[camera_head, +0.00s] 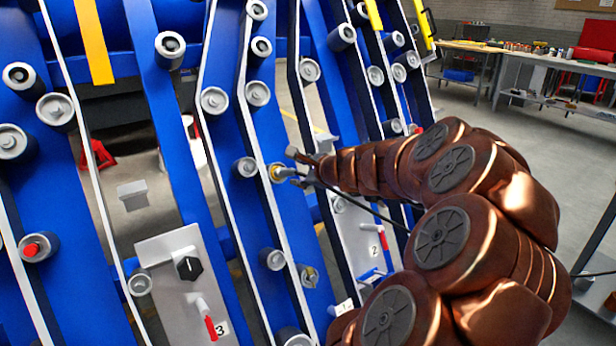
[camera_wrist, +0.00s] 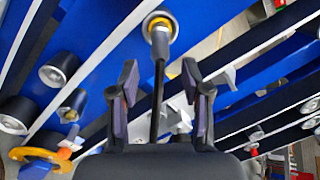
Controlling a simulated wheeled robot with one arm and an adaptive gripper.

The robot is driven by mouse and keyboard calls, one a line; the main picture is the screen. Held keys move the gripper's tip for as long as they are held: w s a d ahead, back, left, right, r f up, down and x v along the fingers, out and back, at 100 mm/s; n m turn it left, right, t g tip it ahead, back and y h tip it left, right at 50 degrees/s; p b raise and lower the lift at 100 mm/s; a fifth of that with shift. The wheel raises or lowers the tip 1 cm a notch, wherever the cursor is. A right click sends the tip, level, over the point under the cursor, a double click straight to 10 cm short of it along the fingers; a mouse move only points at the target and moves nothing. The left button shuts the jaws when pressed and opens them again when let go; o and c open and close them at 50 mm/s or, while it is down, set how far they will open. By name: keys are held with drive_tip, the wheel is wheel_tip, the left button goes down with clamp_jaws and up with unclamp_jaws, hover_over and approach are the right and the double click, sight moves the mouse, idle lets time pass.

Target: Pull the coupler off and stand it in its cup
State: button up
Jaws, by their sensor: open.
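The coupler (camera_head: 283,173) is a short grey cylinder seated at a yellow-ringed port on a blue bar. In the wrist view the coupler (camera_wrist: 160,40) is at top centre, with a black hose running from it down between my fingers. My gripper (camera_head: 303,168) is open at the coupler in the head view. In the wrist view my gripper (camera_wrist: 159,82) has its two dark pads spread either side of the hose, with the coupler beyond the tips. The pads do not appear to touch it. I cannot make out the cup.
Several grey rollers (camera_head: 257,94) stick out from the blue bars around the coupler. A second yellow-ringed fitting (camera_head: 309,276) sits lower down. A grey panel marked 3 (camera_head: 165,250) carries a black knob and a red-tipped lever. Workbenches (camera_head: 520,60) stand behind open floor at right.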

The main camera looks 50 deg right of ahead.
sight(293, 172)
drive_tip(key=shift+b+x, duration=1.3)
drive_tip(key=shift+x, duration=2.15)
clamp_jaws()
